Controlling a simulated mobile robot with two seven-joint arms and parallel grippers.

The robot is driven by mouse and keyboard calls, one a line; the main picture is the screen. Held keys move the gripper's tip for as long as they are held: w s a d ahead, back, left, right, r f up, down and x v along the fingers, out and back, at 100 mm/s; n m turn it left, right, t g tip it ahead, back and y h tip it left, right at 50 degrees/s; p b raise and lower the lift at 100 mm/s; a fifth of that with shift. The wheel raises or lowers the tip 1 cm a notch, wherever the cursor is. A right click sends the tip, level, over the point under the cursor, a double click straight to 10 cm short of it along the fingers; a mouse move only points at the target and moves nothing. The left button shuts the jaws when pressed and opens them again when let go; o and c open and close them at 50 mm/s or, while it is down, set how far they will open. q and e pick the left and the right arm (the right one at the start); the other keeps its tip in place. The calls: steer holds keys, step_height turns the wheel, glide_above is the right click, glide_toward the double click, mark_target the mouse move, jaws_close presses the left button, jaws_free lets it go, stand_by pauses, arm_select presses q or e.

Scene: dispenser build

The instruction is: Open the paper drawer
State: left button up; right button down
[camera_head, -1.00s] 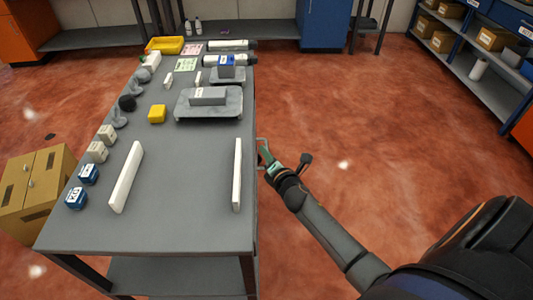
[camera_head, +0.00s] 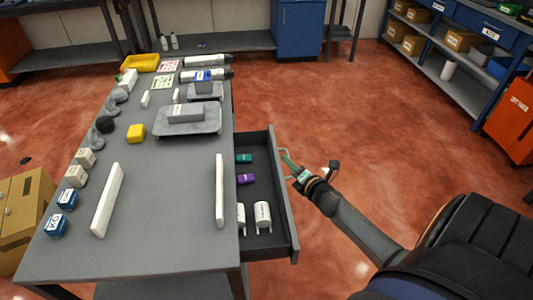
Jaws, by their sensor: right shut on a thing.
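The drawer (camera_head: 284,208) stands pulled out from the right side of the grey workbench (camera_head: 160,215). Inside lie a green item (camera_head: 243,158), a purple item (camera_head: 245,179) and two white rolls (camera_head: 262,217). The drawer's front faces right, away from the bench, and carries a thin metal handle (camera_head: 284,151). My right gripper (camera_head: 289,164) is at that handle and shut on it, with its arm reaching in from the lower right. My left gripper is not in view.
Two white bars (camera_head: 219,190), a grey tray (camera_head: 160,130) and several small blocks stand on the bench top. Open red floor (camera_head: 340,105) lies right of the drawer. A blue shelf unit (camera_head: 470,75) and an orange cabinet (camera_head: 513,125) stand at the far right.

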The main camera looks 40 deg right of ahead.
steer(key=s+d+b, duration=0.1)
steer(key=s+d, duration=0.4)
steer(key=d, duration=0.4)
steer(key=shift+s+d, duration=0.15)
steer(key=shift+s, duration=0.25)
steer(key=c, duration=1.2)
jaws_free()
steer(key=v, duration=1.2)
steer(key=shift+s+p, duration=0.25)
steer(key=shift+p, duration=0.1)
